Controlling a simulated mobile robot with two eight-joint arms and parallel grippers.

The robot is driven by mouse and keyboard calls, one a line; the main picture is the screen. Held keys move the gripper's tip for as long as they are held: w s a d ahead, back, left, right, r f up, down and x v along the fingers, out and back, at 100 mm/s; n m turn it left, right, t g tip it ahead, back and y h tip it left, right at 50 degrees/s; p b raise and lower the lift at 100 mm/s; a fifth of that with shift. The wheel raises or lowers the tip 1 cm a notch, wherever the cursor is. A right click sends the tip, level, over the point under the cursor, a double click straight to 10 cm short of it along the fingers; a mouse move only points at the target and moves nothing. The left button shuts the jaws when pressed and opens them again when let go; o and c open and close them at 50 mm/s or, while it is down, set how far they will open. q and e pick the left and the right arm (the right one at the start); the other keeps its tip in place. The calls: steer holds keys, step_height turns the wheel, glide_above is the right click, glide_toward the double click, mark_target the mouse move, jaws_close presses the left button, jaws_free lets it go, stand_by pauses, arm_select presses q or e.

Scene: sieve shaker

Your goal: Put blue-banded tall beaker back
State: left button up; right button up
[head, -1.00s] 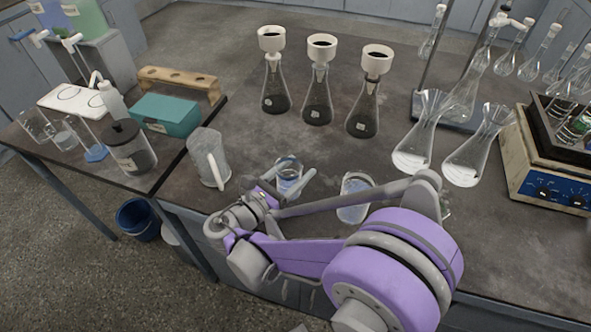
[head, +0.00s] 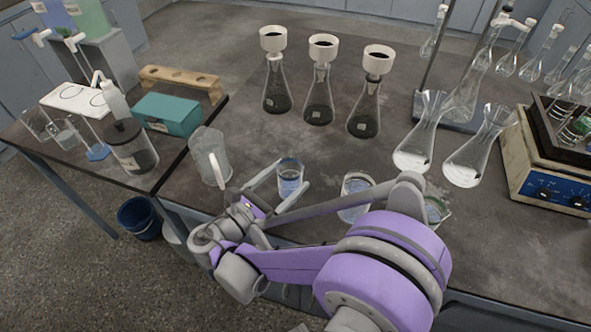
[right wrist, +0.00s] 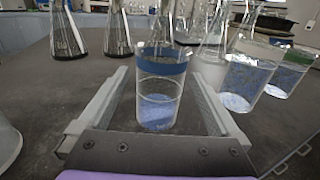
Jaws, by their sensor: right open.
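A clear tall beaker (head: 290,179) stands upright on the dark bench near its front edge. In the right wrist view the beaker (right wrist: 158,92) shows a blue band near its rim and bluish contents low down. My right gripper (head: 293,175) is open, with one finger on each side of this beaker. In the right wrist view a gap shows between the beaker and each finger. My left gripper is not in view.
Two beakers, one clear (head: 355,198) and one greenish (head: 437,211), stand to the right, the latter partly behind my arm. A jug (head: 208,158) stands close on the left. Funnel-topped flasks (head: 318,100) stand behind. A teal box (head: 168,114) sits farther left.

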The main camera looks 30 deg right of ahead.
steer(key=v, duration=0.7)
steer(key=shift+s+a, duration=0.15)
steer(key=shift+a, duration=0.2)
steer(key=shift+a, duration=0.1)
